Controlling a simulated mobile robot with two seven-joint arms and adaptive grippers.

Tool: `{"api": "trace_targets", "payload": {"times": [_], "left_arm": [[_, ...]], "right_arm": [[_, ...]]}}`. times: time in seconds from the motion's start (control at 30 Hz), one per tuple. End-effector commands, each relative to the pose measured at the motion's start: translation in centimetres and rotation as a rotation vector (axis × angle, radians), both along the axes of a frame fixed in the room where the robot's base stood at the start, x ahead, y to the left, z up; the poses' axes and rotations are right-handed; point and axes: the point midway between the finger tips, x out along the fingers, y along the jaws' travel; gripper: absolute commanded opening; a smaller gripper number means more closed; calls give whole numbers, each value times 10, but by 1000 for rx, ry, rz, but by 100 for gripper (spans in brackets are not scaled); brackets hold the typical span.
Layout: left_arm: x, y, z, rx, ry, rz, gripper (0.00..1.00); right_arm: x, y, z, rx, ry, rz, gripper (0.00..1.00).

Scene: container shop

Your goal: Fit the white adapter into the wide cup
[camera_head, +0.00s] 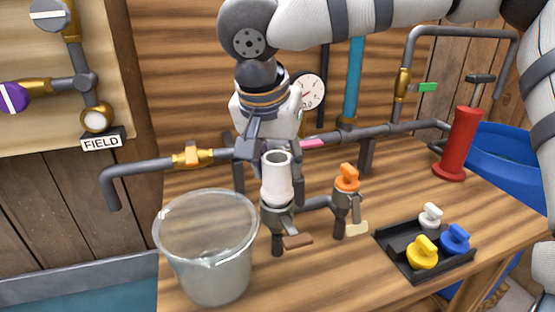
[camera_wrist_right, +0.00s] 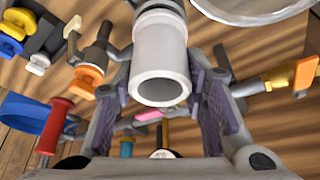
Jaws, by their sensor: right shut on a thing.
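The white adapter (camera_head: 277,183) is a hollow white tube, upright in the head view. My right gripper (camera_head: 268,158) is shut on it, and its open upper end shows between the fingers (camera_wrist_right: 170,80) in the right wrist view. The wide cup (camera_head: 277,217) is a grey cup on the pipe stand, with a brown tag beside it. The adapter's lower end is at the cup's mouth; I cannot tell how deep it sits. The cup's grey rim shows just beyond the adapter in the wrist view (camera_wrist_right: 160,6). My left gripper is not in view.
A clear bucket (camera_head: 210,250) stands close on the left. A second grey cup with an orange plug (camera_head: 347,178) is on the right. A black tray (camera_head: 395,243) holds white, blue and yellow plugs. A red pump (camera_head: 459,143) and pipework (camera_head: 385,132) stand behind.

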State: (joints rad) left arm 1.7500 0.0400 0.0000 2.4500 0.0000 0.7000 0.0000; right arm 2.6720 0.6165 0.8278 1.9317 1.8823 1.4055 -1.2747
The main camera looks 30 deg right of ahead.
Motion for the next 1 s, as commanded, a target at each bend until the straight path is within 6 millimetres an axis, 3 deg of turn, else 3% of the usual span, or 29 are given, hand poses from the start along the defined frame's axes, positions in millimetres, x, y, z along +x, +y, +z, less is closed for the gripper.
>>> {"api": "trace_targets", "payload": {"times": [1.0], "left_arm": [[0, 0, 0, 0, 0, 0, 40]], "right_arm": [[0, 0, -12, 1, -1, -1, 10]]}}
